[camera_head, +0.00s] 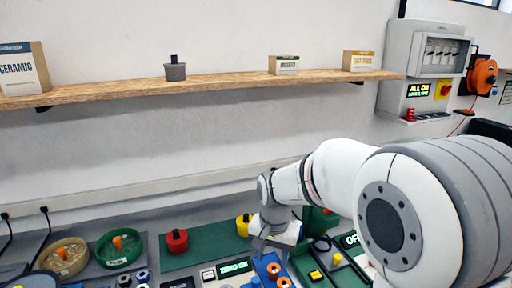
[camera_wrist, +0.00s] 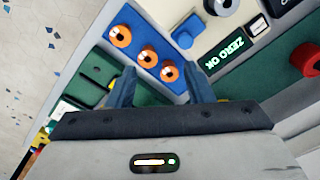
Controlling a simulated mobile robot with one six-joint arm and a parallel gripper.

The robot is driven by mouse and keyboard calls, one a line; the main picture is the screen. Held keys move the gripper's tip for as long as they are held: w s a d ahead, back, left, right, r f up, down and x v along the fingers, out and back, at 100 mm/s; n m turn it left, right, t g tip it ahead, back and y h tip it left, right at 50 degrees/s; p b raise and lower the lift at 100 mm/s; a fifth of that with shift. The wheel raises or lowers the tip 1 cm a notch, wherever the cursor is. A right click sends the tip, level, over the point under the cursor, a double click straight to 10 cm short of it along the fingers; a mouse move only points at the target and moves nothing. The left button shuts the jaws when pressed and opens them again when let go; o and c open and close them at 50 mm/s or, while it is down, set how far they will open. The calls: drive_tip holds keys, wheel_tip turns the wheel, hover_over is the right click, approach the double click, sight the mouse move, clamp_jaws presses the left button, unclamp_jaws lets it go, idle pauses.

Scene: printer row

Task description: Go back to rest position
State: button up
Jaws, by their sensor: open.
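My arm reaches in from the right in the head view, over the worktop. My gripper (camera_head: 268,246) hangs low above a blue block (camera_head: 270,268) with orange rings. In the wrist view my gripper (camera_wrist: 161,70) shows two blue-grey fingers spread apart. No object is held between them. The blue block (camera_wrist: 128,14) with several orange rings shows beyond and between the fingertips. I cannot tell whether the fingers touch it.
A red weight (camera_head: 177,241) and yellow weight (camera_head: 243,226) stand on a green mat (camera_head: 208,251). A green dish (camera_head: 119,248) and tan dish (camera_head: 64,258) are at left. A wooden shelf (camera_head: 200,83) with boxes is above. An electrical cabinet (camera_head: 405,50) is at upper right.

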drive_tip(key=s+d+r+n+t, duration=0.1)
drive_tip(key=s+d+r+n, duration=0.1)
drive_tip(key=s+d, duration=0.3)
drive_tip(key=s+d+r+n+t, duration=0.1)
drive_tip(key=s+d, duration=0.5)
drive_tip(key=s, duration=0.6)
drive_tip(key=shift+r+n, duration=0.5)
drive_tip(key=shift+r, duration=0.7)
drive_tip(key=shift+s, duration=0.1)
